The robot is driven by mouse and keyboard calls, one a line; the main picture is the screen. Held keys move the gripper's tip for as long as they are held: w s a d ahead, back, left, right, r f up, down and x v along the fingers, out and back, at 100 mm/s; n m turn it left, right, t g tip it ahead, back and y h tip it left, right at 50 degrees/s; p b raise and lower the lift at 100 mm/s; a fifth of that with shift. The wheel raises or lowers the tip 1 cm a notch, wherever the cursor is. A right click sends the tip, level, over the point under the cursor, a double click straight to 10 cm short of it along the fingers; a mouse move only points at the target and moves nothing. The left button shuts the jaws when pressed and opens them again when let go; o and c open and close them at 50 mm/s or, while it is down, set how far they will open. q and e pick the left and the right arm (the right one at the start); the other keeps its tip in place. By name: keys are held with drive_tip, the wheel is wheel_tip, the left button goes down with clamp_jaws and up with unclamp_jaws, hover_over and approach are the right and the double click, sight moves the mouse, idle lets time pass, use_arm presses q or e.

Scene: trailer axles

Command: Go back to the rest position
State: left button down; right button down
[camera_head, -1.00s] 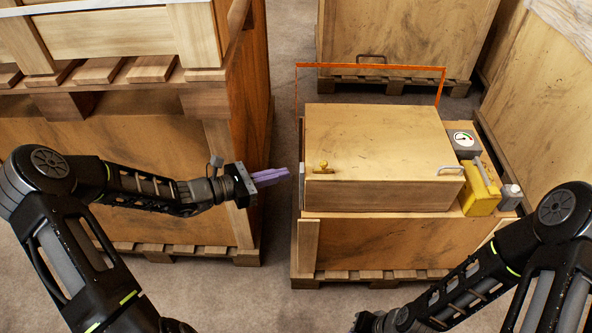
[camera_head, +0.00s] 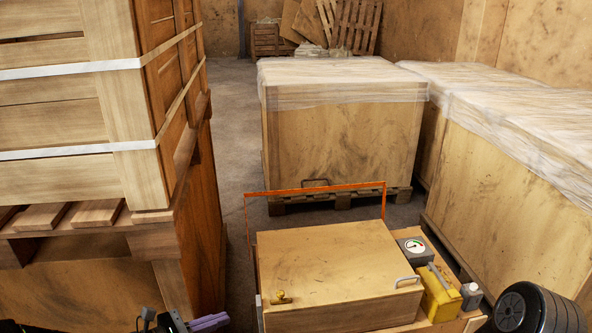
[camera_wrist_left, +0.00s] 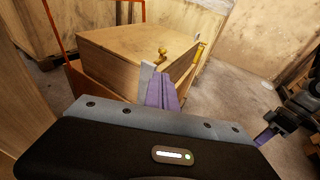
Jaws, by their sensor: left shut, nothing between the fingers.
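My left gripper (camera_head: 212,322) shows at the bottom edge of the head view, left of the wooden box. Its purple fingers (camera_wrist_left: 162,92) are together and empty in the left wrist view, apart from the box. The rest of the left arm is mostly below the head view. My right gripper (camera_wrist_left: 266,136) shows small at the right of the left wrist view; its jaw state is too small to tell. It is out of the head view.
A wooden box (camera_head: 335,268) with a brass knob and orange frame (camera_head: 315,188) stands ahead, beside a yellow canister (camera_head: 438,292) and gauge (camera_head: 413,246). A strapped crate stack (camera_head: 80,110) rises on the left. Wrapped crates (camera_head: 345,135) stand behind. Floor shows between them.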

use_arm(q)
drive_tip(key=s+d+f+m+g+y+p, duration=0.1)
drive_tip(key=s+d+f+m+g+y, duration=0.15)
drive_tip(key=s+f+m+g, duration=0.4)
drive_tip(key=s+d+f+m+g+y, duration=0.1)
drive_tip(key=s+f+m+y, duration=0.25)
drive_tip(key=s+f, duration=0.65)
drive_tip(key=s+d+f+m+g+y+p, duration=0.1)
drive_tip(key=s+d+f+m+g+p, duration=0.1)
drive_tip(key=s+d+m, duration=0.6)
drive_tip(key=d+m+p, duration=0.1)
drive_tip(key=d+m, duration=0.3)
drive_tip(key=m, duration=0.2)
drive_tip(key=shift+s+d+y, duration=0.15)
drive_tip(key=shift+d+y, duration=0.1)
drive_tip(key=shift+y, duration=0.05)
drive_tip(key=c, duration=2.2)
unclamp_jaws()
